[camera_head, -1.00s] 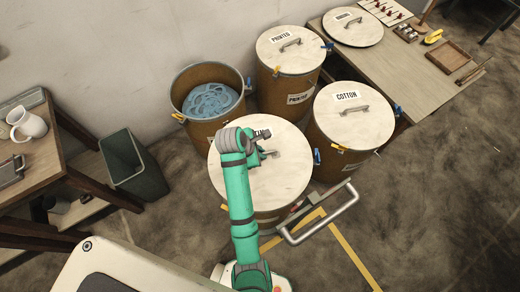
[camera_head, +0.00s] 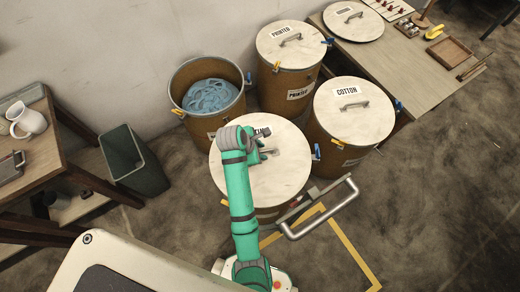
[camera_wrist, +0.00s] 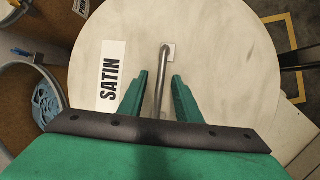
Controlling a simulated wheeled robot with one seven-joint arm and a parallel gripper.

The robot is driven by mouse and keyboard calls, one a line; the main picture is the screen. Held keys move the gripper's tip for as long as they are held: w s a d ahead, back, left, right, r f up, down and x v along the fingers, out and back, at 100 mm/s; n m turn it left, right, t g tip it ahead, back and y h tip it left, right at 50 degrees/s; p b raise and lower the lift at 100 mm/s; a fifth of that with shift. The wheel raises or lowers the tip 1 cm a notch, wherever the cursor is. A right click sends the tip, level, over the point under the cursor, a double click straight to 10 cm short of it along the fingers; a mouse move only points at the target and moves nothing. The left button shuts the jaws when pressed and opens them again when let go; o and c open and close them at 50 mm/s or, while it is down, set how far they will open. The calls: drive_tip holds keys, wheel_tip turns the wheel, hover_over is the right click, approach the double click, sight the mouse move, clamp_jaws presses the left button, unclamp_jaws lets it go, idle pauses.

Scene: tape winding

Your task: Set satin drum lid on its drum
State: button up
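The satin drum lid (camera_head: 290,180) is a pale round disc over the near brown drum (camera_head: 268,216). It looks level and roughly centred; I cannot tell whether it touches the rim all round. In the wrist view the lid (camera_wrist: 220,60) fills the middle, with its SATIN label (camera_wrist: 111,78) left of the grey bar handle (camera_wrist: 164,65). My gripper (camera_wrist: 160,76) has one green finger on each side of the handle, with a visible gap to it. In the head view my gripper (camera_head: 262,155) is partly hidden by my green arm.
An open drum (camera_head: 240,107) with blue ribbon (camera_head: 210,95) stands behind left. Lidded printed (camera_head: 291,42) and cotton (camera_head: 354,112) drums stand behind right. A metal handrail (camera_head: 325,215) is near on the right. A bin (camera_head: 133,165) and side table (camera_head: 40,155) are left.

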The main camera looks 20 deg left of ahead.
drive_tip(key=v, duration=0.7)
drive_tip(key=shift+r, duration=0.3)
idle(0.5)
